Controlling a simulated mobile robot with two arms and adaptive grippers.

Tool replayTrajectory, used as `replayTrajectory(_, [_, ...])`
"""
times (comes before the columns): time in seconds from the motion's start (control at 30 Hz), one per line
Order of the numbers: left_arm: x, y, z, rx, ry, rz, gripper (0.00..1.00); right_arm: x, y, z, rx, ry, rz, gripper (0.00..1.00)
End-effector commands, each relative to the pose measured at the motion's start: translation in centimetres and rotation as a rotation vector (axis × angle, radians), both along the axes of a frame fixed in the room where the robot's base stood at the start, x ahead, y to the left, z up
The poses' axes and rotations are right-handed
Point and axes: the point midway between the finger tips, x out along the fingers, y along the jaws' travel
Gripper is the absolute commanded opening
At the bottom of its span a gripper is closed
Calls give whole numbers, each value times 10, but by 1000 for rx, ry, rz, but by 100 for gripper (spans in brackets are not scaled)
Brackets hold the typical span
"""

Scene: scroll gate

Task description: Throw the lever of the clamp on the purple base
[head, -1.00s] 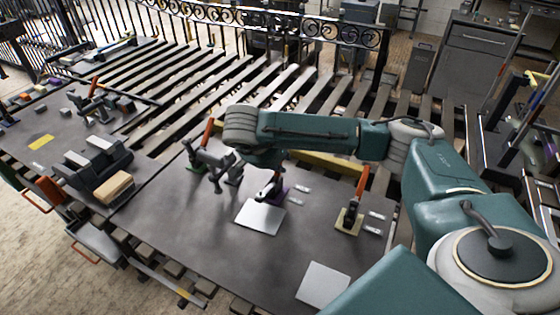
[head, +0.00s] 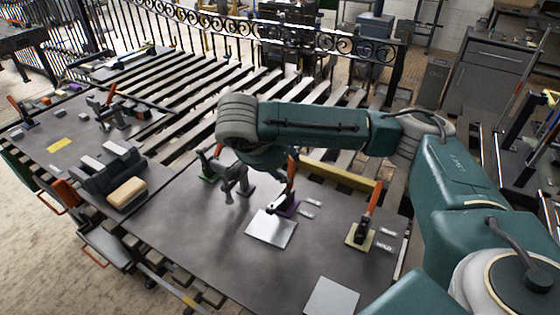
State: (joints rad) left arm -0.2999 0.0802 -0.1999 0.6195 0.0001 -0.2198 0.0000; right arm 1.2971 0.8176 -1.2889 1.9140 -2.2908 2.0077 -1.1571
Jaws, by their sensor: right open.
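The clamp on the purple base (head: 288,208) stands on the dark table in the middle of the head view. Its orange-red lever (head: 291,169) points up, with its top close to my arm's outline. A pale square plate (head: 270,229) lies at its front. My right gripper (head: 236,187) hangs from the end of my arm to the left of this clamp. My left gripper is out of view.
A yellow-based clamp (head: 361,233) with a raised orange lever stands to the right. Another pale plate (head: 331,297) lies at the front.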

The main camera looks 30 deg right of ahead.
Motion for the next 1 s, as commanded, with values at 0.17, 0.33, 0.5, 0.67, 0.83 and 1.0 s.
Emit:
replayTrajectory(0.17, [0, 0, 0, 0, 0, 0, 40, -5, 11, 19, -2, -3, 0, 42])
replayTrajectory(0.33, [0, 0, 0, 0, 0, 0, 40, -9, 17, 28, -2, -1, -1, 42])
replayTrajectory(0.5, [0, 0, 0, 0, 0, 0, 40, -11, 19, 31, -1, 2, -3, 42])
replayTrajectory(0.67, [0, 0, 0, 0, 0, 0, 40, -11, 19, 31, -2, 3, -4, 42])
replayTrajectory(0.83, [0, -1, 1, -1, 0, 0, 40, -12, 26, 23, 25, 16, 14, 16])
replayTrajectory(1.0, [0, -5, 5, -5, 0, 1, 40, -13, 81, -28, 256, 92, 151, 0])
